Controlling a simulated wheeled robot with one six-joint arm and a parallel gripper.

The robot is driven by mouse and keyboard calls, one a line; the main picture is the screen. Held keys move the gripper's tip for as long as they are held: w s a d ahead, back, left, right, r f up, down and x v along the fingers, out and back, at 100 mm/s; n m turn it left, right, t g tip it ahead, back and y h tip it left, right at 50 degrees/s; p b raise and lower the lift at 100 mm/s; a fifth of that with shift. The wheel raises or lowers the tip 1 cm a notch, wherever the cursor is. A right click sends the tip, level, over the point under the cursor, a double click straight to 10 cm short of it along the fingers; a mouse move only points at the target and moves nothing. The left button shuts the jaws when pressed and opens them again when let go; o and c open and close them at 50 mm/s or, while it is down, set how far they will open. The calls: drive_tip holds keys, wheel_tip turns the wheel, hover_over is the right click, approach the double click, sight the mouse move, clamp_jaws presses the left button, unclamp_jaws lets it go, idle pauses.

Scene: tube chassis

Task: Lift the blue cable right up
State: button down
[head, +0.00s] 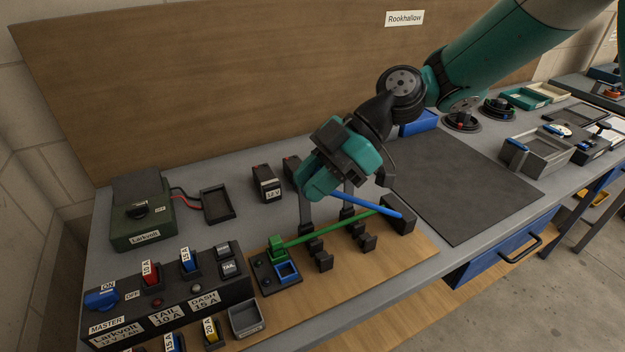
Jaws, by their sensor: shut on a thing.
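The blue cable (365,204) runs from the black block (399,213) at the right of the wooden board up and left to my gripper (327,220). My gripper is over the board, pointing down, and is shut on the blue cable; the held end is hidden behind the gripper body. A green cable (335,228) runs from the same black block to a green plug (277,247) at the board's left. A blue square socket (287,272) is in front of the green plug, with no cable seen in it.
Several black cable clips (323,261) stand on the board (395,258) under and in front of the gripper. A switch panel (165,305), a green Larkvolt box (142,222) and a 12 V block (267,183) are at the left. A dark mat (465,190) at right is bare.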

drive_tip(key=shift+d+r, duration=0.1)
drive_tip(key=shift+r, duration=0.15)
drive_tip(key=c, duration=1.2)
unclamp_jaws()
drive_tip(key=shift+d, duration=0.1)
drive_tip(key=shift+c, duration=0.2)
drive_tip(key=shift+d, duration=0.1)
drive_tip(key=shift+w+d+r, duration=0.2)
drive_tip(key=shift+d+r, duration=0.05)
drive_tip(key=shift+d, duration=0.05)
drive_tip(key=p+v, duration=0.4)
drive_tip(key=v, duration=1.2)
drive_tip(key=shift+d+r, duration=0.15)
drive_tip(key=shift+s, duration=0.1)
